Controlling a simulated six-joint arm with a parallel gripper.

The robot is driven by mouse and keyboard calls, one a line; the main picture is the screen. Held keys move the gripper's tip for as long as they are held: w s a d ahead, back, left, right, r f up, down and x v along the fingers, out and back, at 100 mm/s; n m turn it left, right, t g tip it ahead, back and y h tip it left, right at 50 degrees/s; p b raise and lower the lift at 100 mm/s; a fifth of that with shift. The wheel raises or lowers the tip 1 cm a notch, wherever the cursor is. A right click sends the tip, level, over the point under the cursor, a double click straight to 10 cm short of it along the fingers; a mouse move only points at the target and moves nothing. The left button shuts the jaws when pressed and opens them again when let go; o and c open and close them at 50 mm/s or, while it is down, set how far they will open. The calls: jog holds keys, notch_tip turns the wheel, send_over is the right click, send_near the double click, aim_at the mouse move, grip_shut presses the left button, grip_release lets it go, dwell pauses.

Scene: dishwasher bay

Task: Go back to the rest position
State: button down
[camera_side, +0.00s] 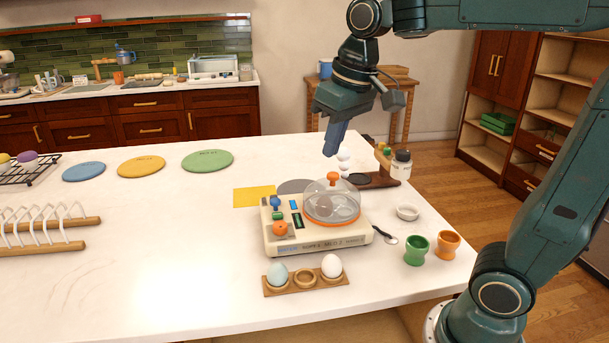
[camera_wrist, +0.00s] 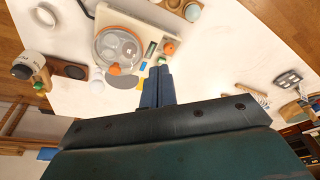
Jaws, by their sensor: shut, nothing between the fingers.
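My gripper (camera_side: 329,152) points down in the side view, in the air above the far side of the white table (camera_side: 150,230). Its blue fingers are together and hold nothing. In the wrist view the shut fingers (camera_wrist: 158,72) show at the middle, with the egg cooker beyond them. The egg cooker (camera_side: 315,240) stands on the table with its clear domed lid (camera_side: 333,200) on. My gripper is above and behind the lid, apart from it.
A wooden holder (camera_side: 304,283) with a bluish egg (camera_side: 277,273) and a white egg (camera_side: 331,265) is in front. A green cup (camera_side: 416,250), an orange cup (camera_side: 447,244) and a jar (camera_side: 400,166) stand to the right. A toast rack (camera_side: 40,230) is at left.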

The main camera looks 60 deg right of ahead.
jog(key=s+a+f+n+t, duration=0.1)
jog(key=s+f, duration=0.5)
jog(key=s, duration=0.6)
jog(key=shift+s+a+t, duration=0.15)
jog(key=shift+s+t, duration=0.15)
jog(key=shift+t, duration=0.5)
